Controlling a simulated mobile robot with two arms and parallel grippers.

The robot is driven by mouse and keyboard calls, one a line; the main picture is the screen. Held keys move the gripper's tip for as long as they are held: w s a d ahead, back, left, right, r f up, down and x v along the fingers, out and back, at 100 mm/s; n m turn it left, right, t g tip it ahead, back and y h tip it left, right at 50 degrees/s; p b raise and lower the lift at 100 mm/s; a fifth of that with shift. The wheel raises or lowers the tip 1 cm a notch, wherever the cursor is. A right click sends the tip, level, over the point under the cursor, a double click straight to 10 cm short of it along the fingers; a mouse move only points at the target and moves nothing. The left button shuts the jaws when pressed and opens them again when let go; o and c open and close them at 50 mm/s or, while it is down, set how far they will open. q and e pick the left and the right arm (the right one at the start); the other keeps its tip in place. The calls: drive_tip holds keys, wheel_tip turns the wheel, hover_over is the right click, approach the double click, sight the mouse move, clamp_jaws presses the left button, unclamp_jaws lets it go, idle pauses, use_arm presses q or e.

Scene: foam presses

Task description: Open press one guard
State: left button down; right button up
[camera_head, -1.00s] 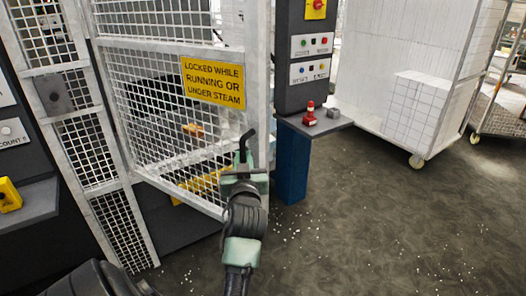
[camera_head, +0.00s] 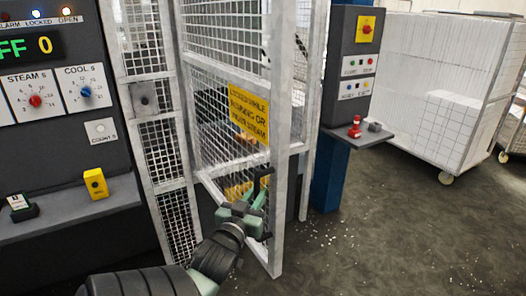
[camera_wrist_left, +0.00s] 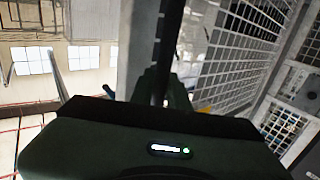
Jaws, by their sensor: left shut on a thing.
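The press guard (camera_head: 280,130) is a white-framed mesh door with a yellow warning sign (camera_head: 248,116). It stands partly swung out, with a gap between its free edge and the post (camera_head: 316,110) behind. My left gripper (camera_head: 252,200) is shut on the guard's dark handle (camera_head: 265,180), low on the free edge. In the left wrist view, my left gripper (camera_wrist_left: 172,95) is around a dark upright bar (camera_wrist_left: 160,50), and guard mesh (camera_wrist_left: 245,45) fills the right. The fingertips are partly hidden. My right gripper is not in view.
A control panel (camera_head: 60,85) with dials stands left, above a shelf (camera_head: 70,212) holding a yellow block (camera_head: 96,183). A blue pillar (camera_head: 327,178) and small ledge (camera_head: 360,136) stand right. A white cart (camera_head: 430,90) is behind. The front-right floor is clear.

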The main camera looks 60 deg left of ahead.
use_arm(q)
drive_tip(key=shift+s+r, duration=0.25)
drive_tip(key=shift+s, duration=0.15)
drive_tip(key=shift+w, duration=0.1)
drive_tip(key=c, duration=1.5)
unclamp_jaws()
drive_tip(key=shift+c, duration=0.2)
drive_tip(key=shift+o, duration=0.9)
drive_tip(key=shift+a+f, duration=0.15)
drive_tip(key=b+v, duration=0.1)
drive_tip(key=v, duration=0.7)
drive_tip(key=shift+b, duration=0.3)
